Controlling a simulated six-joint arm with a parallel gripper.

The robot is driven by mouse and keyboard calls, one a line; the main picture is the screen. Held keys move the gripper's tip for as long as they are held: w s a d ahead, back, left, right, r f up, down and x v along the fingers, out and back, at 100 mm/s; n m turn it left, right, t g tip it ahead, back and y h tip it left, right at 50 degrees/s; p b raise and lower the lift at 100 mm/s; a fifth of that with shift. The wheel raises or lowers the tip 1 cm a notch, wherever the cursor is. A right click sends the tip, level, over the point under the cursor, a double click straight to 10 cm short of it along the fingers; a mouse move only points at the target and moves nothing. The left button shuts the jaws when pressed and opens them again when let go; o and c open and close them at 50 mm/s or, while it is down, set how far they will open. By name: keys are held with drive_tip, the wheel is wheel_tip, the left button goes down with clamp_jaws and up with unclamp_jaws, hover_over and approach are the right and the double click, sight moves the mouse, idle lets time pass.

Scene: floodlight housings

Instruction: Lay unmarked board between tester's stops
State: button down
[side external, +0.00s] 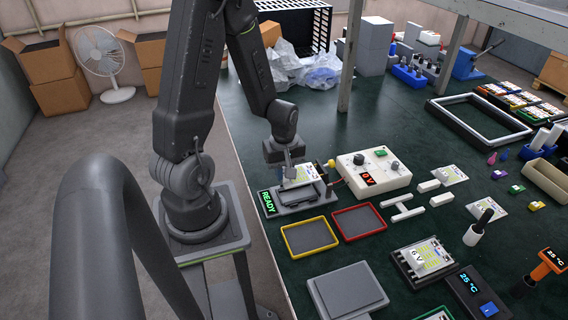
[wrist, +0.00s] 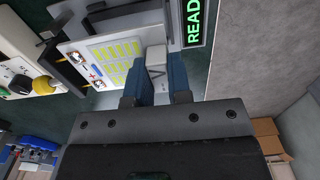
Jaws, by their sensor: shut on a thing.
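The board (wrist: 112,62), white with yellow LED rows and small red and blue marks at one end, shows beside my fingers in the wrist view. In the side view the board (side external: 300,174) is over the grey tester (side external: 297,200), partly hidden by my gripper. The tester's green display (wrist: 195,18) reads READY. My gripper (wrist: 157,82) is shut on the board by a pale piece at its edge; the fingers hide the exact contact. In the side view my gripper (side external: 287,168) is at the tester's far side. I cannot tell whether the board touches the tester or its stops.
A white supply box (side external: 385,174) with a red 0 V readout stands right of the tester. A yellow-rimmed tray (side external: 310,252) and a red-rimmed tray (side external: 358,237) lie in front. Other boards (side external: 424,258) lie to the right.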

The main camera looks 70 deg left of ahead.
drive_tip(key=shift+f, duration=2.6)
drive_tip(key=shift+f, duration=0.7)
drive_tip(key=c, duration=1)
unclamp_jaws()
drive_tip(key=shift+r, duration=0.1)
wheel_tip(320, 180, up, 14)
drive_tip(key=shift+d+f, duration=0.1)
drive_tip(key=s+d+r+m+t, duration=0.1)
drive_tip(key=d+r+m+t, duration=0.1)
drive_tip(key=d+r+m, duration=0.3)
drive_tip(key=s+d+r+m+t, duration=0.1)
drive_tip(key=d+r+m, duration=0.4)
drive_tip(key=r+m, duration=0.1)
drive_tip(key=s+d+r+m+t, duration=0.1)
drive_tip(key=d+r+m+t, duration=0.1)
drive_tip(key=d+r+m, duration=0.4)
drive_tip(key=shift+d+m+t, duration=0.1)
drive_tip(key=shift+m+t, duration=0.2)
drive_tip(key=shift+m, duration=0.2)
